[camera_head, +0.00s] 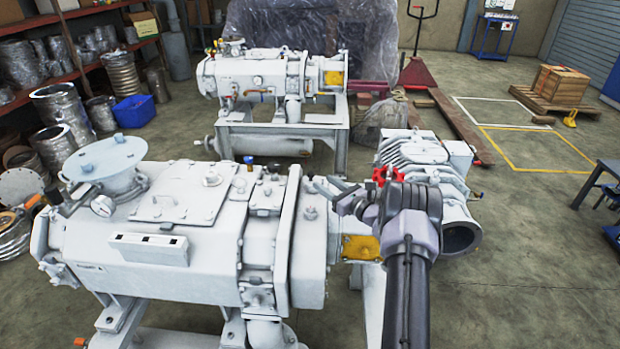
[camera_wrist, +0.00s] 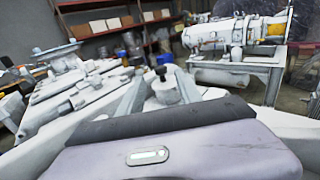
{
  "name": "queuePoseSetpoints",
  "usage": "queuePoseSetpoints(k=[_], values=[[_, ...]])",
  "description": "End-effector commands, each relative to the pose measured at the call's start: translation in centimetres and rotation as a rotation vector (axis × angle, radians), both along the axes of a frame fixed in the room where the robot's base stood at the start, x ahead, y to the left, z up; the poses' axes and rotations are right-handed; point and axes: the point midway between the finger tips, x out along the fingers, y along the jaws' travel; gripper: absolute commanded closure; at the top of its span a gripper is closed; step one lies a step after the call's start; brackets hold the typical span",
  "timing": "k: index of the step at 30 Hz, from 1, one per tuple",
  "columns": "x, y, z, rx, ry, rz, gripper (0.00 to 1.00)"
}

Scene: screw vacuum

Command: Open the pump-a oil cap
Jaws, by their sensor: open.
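A white pump (camera_head: 200,250) fills the front of the head view. A small white round cap (camera_head: 311,212) stands upright on its top near the right end; I take it for the oil cap, though no label is readable. My gripper (camera_head: 328,187) comes in from the right, with its fingers pointing left near this cap. In the wrist view the fingers of my gripper (camera_wrist: 159,88) are spread apart. A whitish round cap (camera_wrist: 166,92) shows between or just beyond them. I cannot tell whether they touch it. No object is held.
A second white pump (camera_head: 270,80) stands on a frame behind. A ribbed motor (camera_head: 425,160) with a red valve (camera_head: 381,176) lies close to my arm. Open floor lies at right.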

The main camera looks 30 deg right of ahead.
Motion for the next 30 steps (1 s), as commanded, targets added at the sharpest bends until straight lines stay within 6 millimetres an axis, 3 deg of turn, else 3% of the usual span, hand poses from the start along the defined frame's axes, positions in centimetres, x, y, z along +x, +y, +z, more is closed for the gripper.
queuePoseSetpoints(k=[3,9,21,27,30], values=[[3.0,0.6,-0.4,-0.003,0.0,0.004,0.58],[6.4,1.0,-0.3,-0.002,0.001,0.002,0.58],[7.6,1.1,0.0,0.0,0.001,0.001,0.58],[7.6,1.1,0.0,0.0,0.001,0.001,0.96],[7.6,1.1,0.0,0.0,0.001,0.001,1.0]])
